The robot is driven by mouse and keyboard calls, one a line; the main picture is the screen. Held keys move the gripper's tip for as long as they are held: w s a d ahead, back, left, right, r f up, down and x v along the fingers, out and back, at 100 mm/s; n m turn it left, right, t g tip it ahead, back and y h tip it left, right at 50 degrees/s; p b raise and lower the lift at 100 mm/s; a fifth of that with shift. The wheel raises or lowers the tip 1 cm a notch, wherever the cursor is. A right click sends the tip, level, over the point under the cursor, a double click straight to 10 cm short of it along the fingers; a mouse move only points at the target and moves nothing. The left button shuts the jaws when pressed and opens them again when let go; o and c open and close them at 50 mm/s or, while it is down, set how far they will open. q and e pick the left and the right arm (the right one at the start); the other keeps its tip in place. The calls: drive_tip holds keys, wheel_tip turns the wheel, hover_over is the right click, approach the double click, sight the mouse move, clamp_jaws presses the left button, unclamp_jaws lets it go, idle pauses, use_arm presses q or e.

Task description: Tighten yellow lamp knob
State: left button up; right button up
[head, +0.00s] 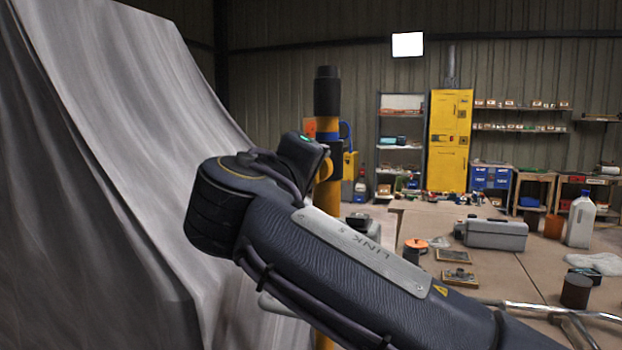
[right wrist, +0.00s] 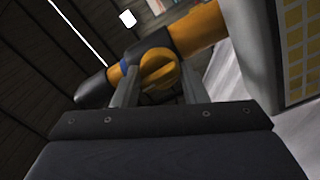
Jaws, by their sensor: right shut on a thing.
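A yellow post (head: 328,205) with a black top (head: 327,92) stands upright beyond my right arm in the head view. In the right wrist view the yellow knob (right wrist: 158,68) sits on the side of a yellow tube (right wrist: 203,28) with black sections. My right gripper (right wrist: 160,80) has one grey finger on each side of the knob and is shut on it. My left gripper is in neither view.
A large grey sheeted surface (head: 120,150) rises at left. A pale-framed panel of yellowish squares (right wrist: 298,45) is close at right in the wrist view. The workbench (head: 490,270) at right holds a grey case (head: 495,235), a white jug (head: 580,222) and metal tubing (head: 555,310).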

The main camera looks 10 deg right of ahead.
drive_tip(key=shift+m, duration=0.5)
drive_tip(key=o, duration=1)
drive_tip(key=b+v, duration=0.1)
drive_tip(key=v, duration=0.6)
drive_tip(key=shift+s+a, duration=0.25)
drive_tip(key=shift+s, duration=0.1)
